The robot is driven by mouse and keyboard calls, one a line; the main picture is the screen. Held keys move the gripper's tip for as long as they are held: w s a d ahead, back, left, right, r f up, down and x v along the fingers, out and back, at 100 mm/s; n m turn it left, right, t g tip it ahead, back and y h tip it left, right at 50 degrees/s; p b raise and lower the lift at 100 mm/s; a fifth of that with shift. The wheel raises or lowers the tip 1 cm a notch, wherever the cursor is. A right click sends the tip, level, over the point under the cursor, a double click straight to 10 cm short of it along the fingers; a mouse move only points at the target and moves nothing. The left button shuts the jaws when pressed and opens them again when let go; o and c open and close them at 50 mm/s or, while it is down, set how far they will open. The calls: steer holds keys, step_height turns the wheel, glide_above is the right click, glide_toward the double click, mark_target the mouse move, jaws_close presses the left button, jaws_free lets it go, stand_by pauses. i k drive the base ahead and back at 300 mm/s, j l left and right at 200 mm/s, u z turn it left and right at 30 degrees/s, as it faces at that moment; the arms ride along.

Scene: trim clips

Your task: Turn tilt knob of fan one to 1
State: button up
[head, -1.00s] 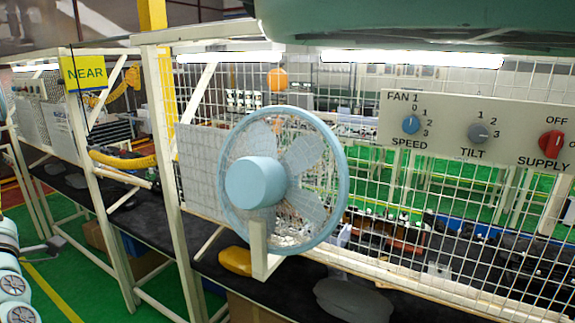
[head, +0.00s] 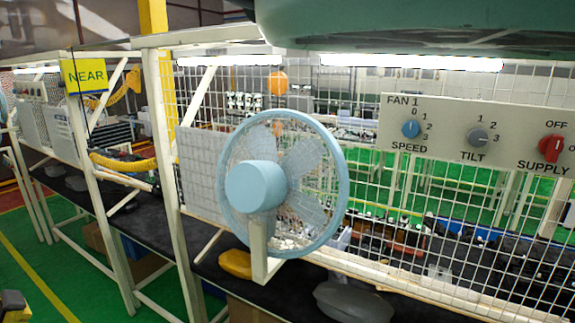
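The FAN 1 panel (head: 447,133) is a pale plate on the wire mesh at the upper right. Its grey tilt knob (head: 478,135) sits in the middle, with marks 1, 2 and 3 around its upper and right side. Its pointer is small and seems to face right, toward 2 or 3; I cannot tell which. The blue speed knob (head: 411,128) is to its left and the red supply knob (head: 551,148) to its right. The light blue fan (head: 255,185) stands left of the panel. My gripper is not in view, and nothing touches the knobs.
A dark bench (head: 205,262) runs under the mesh, with a yellow object (head: 235,263) and a grey rounded object (head: 352,302) by the fan. White posts (head: 172,200) stand at left. The green floor (head: 40,235) is mostly clear; a yellow-and-dark object (head: 14,305) shows at the lower left corner.

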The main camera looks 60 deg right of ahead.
mark_target(477, 138)
steer(key=z, duration=1.15)
